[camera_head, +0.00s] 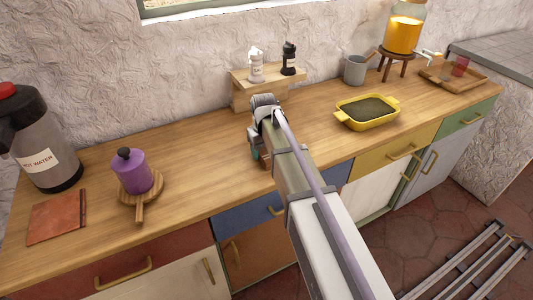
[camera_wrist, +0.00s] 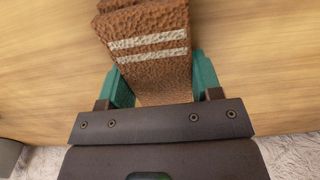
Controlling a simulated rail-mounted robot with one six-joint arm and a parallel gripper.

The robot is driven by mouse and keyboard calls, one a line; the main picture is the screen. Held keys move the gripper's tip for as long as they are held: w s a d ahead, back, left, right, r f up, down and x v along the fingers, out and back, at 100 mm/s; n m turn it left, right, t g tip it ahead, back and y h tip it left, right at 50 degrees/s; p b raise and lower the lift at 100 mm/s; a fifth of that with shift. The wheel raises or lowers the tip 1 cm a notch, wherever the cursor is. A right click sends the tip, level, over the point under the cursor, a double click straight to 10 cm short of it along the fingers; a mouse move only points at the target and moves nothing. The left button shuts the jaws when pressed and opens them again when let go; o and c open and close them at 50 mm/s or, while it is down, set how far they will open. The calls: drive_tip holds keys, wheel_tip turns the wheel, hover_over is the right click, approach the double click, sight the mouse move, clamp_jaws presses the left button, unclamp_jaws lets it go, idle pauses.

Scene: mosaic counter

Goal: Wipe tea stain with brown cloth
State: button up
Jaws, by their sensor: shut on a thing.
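The brown cloth (camera_wrist: 150,65), folded, textured and marked with two white stripes, sits between the teal fingers of my gripper (camera_wrist: 158,85) in the wrist view. The gripper is shut on it, with a finger on each side. Wooden counter surface shows around the cloth. In the head view my gripper (camera_head: 257,152) is low over the middle of the wooden counter (camera_head: 205,160), in front of the small wooden shelf.
A shelf (camera_head: 243,97) with two small bottles stands just behind my gripper. A yellow baking dish (camera_head: 366,124) and grey mug (camera_head: 355,70) are to the right. A purple pot (camera_head: 131,174), reddish-brown notebook (camera_head: 56,217) and hot-water flask (camera_head: 42,140) are left. Counter between pot and gripper is clear.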

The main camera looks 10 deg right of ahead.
drive_tip(key=shift+w+a, duration=0.25)
drive_tip(key=shift+w, duration=0.65)
drive_tip(key=shift+w+a, duration=0.2)
drive_tip(key=shift+w, duration=0.75)
drive_tip(key=shift+w+a, duration=0.25)
drive_tip(key=shift+w, duration=0.65)
drive_tip(key=shift+r, duration=0.1)
drive_tip(key=shift+s, duration=0.1)
drive_tip(key=shift+s+d+f, duration=0.1)
drive_tip(key=shift+s+d, duration=0.35)
drive_tip(key=shift+s, duration=1.3)
drive_tip(key=shift+s+d+f, duration=0.1)
drive_tip(key=shift+s+d, duration=0.35)
drive_tip(key=shift+s, duration=1.3)
drive_tip(key=shift+s+d, duration=0.45)
drive_tip(key=shift+s, duration=1.3)
wheel_tip(320, 180, up, 6)
drive_tip(key=p, duration=0.6)
drive_tip(key=shift+w, duration=0.1)
